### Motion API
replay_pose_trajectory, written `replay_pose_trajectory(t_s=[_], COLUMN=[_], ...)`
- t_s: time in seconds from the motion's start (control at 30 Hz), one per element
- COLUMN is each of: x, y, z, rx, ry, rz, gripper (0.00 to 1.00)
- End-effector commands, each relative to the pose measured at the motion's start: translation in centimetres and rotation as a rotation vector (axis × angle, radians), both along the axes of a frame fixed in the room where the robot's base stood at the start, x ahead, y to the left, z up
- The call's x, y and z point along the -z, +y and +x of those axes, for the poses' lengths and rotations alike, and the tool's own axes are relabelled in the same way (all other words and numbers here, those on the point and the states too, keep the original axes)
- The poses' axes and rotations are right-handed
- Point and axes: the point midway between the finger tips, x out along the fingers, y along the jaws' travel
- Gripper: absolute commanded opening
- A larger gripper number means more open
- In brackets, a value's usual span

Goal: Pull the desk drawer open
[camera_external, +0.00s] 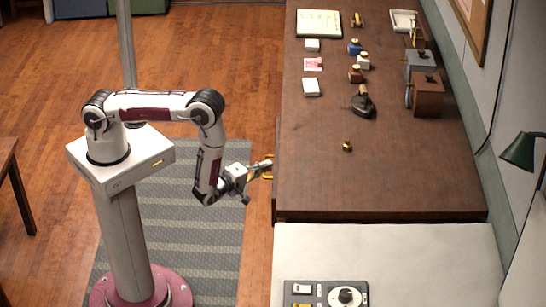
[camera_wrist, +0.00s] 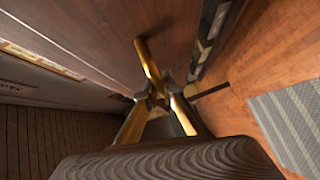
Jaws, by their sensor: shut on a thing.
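The dark wooden desk (camera_external: 375,180) stands right of my arm, its left long side facing me. My gripper (camera_external: 263,167) is at that side, just below the top's edge. In the wrist view my gripper (camera_wrist: 160,97) is shut on a brass bar handle (camera_wrist: 147,58), which runs up and away between the fingertips. The handle lies close to a brown wooden face (camera_wrist: 85,35), which seems to be the drawer front. In the external view the drawer front is hidden, and I cannot tell whether the drawer stands out at all.
The desk top carries small bottles, papers, a dark tool (camera_external: 362,103) and a brass weight (camera_external: 347,146). A pale counter with a control panel (camera_external: 326,294) stands in front. A grey striped rug (camera_external: 190,235) covers the floor beside my base, with clear floor around it.

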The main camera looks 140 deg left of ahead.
Motion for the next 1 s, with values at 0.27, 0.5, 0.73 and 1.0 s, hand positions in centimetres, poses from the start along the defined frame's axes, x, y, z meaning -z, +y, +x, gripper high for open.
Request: replay_pose_trajectory(t_s=[0.27, 0.5, 0.73, 1.0], x=[0.1, 0.1, 0.0, 0.0], y=[-3.6, -7.3, -10.1, -11.7], z=[-3.5, -7.2, -10.0, -11.6], rx=[0.003, 0.003, 0.004, 0.002], ry=[0.007, 0.008, 0.004, 0.001], rz=[-0.002, -0.002, 0.001, 0.002], gripper=[0.00, 0.00, 0.00, 0.00])
